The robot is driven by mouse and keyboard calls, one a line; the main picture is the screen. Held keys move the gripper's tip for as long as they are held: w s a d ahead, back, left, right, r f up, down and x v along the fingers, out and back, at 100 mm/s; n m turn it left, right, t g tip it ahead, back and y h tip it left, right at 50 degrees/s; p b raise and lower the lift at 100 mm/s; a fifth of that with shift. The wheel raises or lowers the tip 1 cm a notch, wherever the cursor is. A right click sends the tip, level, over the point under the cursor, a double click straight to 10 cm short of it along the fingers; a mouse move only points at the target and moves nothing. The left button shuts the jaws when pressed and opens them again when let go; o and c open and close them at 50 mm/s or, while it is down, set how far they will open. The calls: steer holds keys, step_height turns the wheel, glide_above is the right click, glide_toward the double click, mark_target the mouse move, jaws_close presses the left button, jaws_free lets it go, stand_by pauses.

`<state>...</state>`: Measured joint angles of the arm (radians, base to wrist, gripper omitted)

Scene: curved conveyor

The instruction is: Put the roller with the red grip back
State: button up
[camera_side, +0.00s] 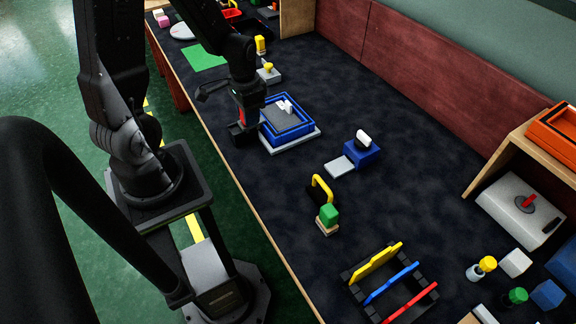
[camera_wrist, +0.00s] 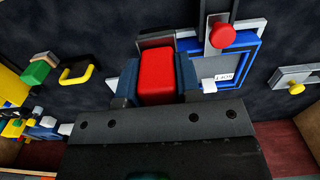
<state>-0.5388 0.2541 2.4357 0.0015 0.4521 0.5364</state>
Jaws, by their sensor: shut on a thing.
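My gripper (camera_side: 243,122) is shut on the red grip (camera_side: 242,116) of the roller, just left of the blue-rimmed tray in the side view. In the wrist view the red grip (camera_wrist: 156,76) stands between the two fingers of my gripper (camera_wrist: 158,88). A dark part shows below the grip in the side view; whether it touches the table I cannot tell.
A blue block (camera_side: 369,155) with a white-topped piece and a pale plate stands right of the tray. Nearer are a yellow-handled black piece (camera_side: 322,184), a green block (camera_side: 328,214) and a rack (camera_side: 352,288) with coloured bars. A green sheet (camera_side: 204,57) lies behind.

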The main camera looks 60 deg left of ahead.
steer(key=w+d+f, duration=0.2)
steer(key=d, duration=0.1)
steer(key=w+d+f, duration=0.1)
steer(key=d+f, duration=0.1)
steer(key=d, duration=0.1)
steer(key=w+d+f, duration=0.2)
steer(key=d, duration=0.1)
steer(key=shift+w+d+f, duration=0.25)
steer(key=shift+w+f, duration=0.1)
steer(key=shift+f, duration=2)
steer(key=shift+f, duration=0.15)
steer(key=o, duration=1)
steer(key=shift+c, duration=0.2)
steer(key=s+d+r+t, duration=0.1)
steer(key=s+r+t, duration=0.1)
steer(key=r, duration=1.1)
steer(key=s+d+r+t, duration=0.1)
steer(key=s+d+r, duration=0.1)
steer(key=r, duration=1)
steer(key=s+d+r+t, duration=0.2)
steer(key=s+r, duration=0.5)
steer(key=shift+s+r+t, duration=0.15)
steer(key=shift+r+t, duration=0.15)
steer(key=shift+r, duration=0.05)
